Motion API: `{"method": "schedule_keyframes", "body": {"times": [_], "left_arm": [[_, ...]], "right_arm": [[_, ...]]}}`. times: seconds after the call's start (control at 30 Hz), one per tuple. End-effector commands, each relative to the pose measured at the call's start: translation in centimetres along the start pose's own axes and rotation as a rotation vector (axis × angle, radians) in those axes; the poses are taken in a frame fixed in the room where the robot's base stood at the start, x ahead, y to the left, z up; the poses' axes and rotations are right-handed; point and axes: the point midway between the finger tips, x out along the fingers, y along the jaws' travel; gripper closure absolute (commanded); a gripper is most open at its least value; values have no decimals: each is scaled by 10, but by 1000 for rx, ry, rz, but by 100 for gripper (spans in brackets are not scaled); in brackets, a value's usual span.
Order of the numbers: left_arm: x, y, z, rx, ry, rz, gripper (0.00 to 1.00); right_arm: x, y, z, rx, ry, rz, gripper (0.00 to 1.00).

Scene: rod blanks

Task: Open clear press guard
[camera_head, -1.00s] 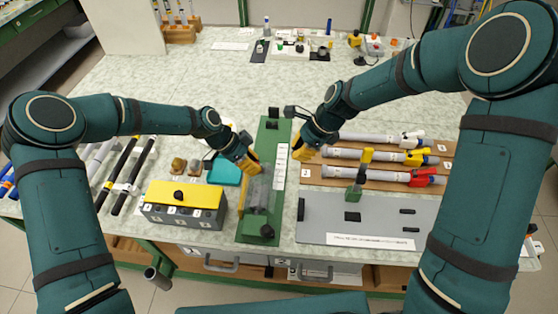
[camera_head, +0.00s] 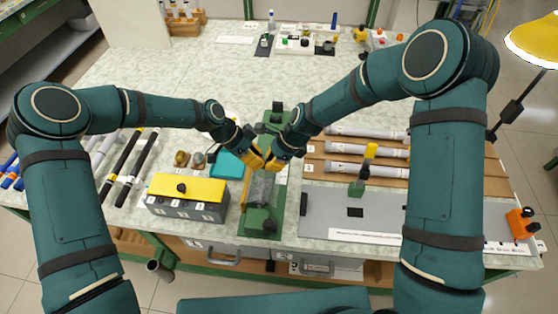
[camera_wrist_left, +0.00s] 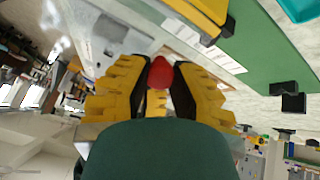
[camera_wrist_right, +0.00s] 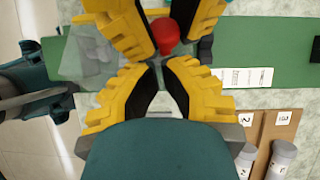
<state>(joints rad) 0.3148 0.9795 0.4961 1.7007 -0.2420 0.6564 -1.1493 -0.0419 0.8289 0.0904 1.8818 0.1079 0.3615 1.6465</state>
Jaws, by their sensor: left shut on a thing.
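The press is a long green base (camera_head: 277,212) on the bench, with a clear guard (camera_head: 259,188) over its near part. The guard also shows at the left of the right wrist view (camera_wrist_right: 92,58). My left gripper (camera_head: 256,160) is at the guard's far end and shut on a red knob (camera_wrist_left: 160,72). The knob also shows between its fingers in the right wrist view (camera_wrist_right: 166,36). My right gripper (camera_wrist_right: 158,68) is right beside the left one, its fingertips nearly together with nothing visible between them. The knob's attachment to the guard is hidden by the fingers.
A grey box with a yellow lid (camera_head: 187,188) stands left of the press. A grey plate (camera_head: 330,210) lies right of it, with grey rods on a brown rack (camera_head: 355,170) behind. A teal tray (camera_head: 227,165) sits close to my left gripper. The middle of the bench behind is clear.

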Motion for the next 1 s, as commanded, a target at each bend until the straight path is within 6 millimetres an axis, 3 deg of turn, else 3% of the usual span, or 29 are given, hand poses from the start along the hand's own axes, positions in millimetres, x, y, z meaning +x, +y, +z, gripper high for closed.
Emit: {"method": "schedule_keyframes", "body": {"times": [0.77, 0.8, 0.87, 0.9, 1.0], "left_arm": [[2, 1, 2, -2, -2, 5, 100], [2, 2, 2, -2, -2, 6, 66], [3, 2, 1, -2, -2, 7, 45], [3, 2, 1, -1, -2, 8, 41], [4, 4, -1, 1, -1, 12, 41]], "right_arm": [[0, 0, 17, -4, -5, -1, 100], [0, 0, 18, -4, -6, -1, 100], [0, 0, 18, -5, -6, -2, 100], [0, -1, 19, -5, -7, -2, 100], [0, -2, 19, -4, -7, -5, 100]]}}
